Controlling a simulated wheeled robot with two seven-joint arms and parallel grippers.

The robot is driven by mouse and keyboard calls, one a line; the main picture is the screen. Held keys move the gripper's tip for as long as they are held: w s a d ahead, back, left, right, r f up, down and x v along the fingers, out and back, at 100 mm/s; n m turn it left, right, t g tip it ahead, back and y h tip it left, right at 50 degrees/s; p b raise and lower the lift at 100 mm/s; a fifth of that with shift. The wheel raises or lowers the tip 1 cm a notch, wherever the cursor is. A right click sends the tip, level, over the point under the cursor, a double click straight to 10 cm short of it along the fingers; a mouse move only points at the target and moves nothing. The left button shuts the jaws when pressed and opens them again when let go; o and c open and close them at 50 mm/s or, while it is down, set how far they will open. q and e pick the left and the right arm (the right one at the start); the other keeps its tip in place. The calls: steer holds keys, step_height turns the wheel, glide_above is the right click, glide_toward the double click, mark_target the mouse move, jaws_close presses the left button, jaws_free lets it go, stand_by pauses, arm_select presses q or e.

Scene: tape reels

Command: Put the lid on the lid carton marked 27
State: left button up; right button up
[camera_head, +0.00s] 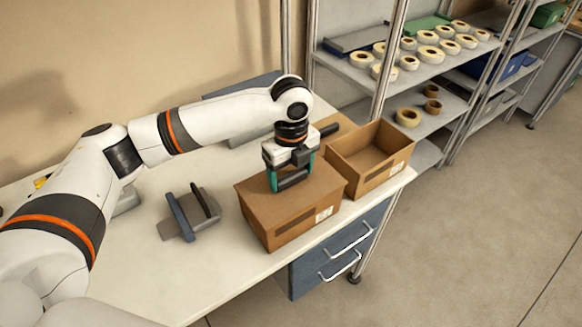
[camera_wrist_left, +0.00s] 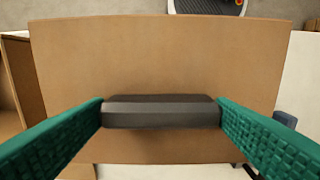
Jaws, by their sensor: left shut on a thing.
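A brown cardboard carton (camera_head: 292,228) stands near the table's front right edge in the head view, with a white label too small to read. A flat brown lid (camera_head: 322,188) lies at its top, roughly lined up with it; I cannot tell whether it is fully seated. My left gripper (camera_head: 291,179) is shut on the lid's dark bar handle (camera_wrist_left: 160,112), with one teal finger at each end. The lid fills most of the left wrist view. My right gripper is not in view.
An open, empty carton (camera_head: 368,162) stands close to the right. A grey tape dispenser-like object (camera_head: 190,213) sits to the left on the white table (camera_head: 150,270). Shelves with several tape reels (camera_head: 427,54) stand behind. Drawers (camera_head: 335,250) are below the table edge.

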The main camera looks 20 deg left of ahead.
mark_target(291, 175)
arm_select(q)
steer(key=o, duration=1)
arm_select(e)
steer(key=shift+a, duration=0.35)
arm_select(q)
step_height(291, 175, up, 12)
steer(key=b, duration=0.1)
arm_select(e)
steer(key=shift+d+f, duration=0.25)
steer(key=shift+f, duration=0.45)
arm_select(q)
steer(key=shift+f, duration=0.1)
